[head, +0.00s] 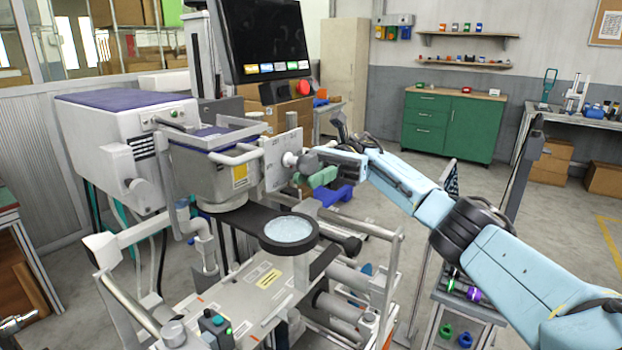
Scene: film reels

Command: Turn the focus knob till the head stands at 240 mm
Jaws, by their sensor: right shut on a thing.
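The enlarger-like machine has a grey head (215,172) with a yellow label, carried above a round glass lens plate (289,230). A light plate with small markings (273,170) stands upright on the head's right side. The markings are too small to read, so I cannot tell the height. The focus knob (307,161) is dark and round, on a pale shaft in front of that plate. My right gripper (318,164) reaches in from the right and is shut on the knob. Its fingertips are partly hidden. My left gripper is not in view.
A black monitor (265,45) stands above and behind the machine head. The machine's lower bed (235,295) has rails and a small control box. A green cabinet (453,125) and a workbench stand at the back right. The floor between is mostly clear.

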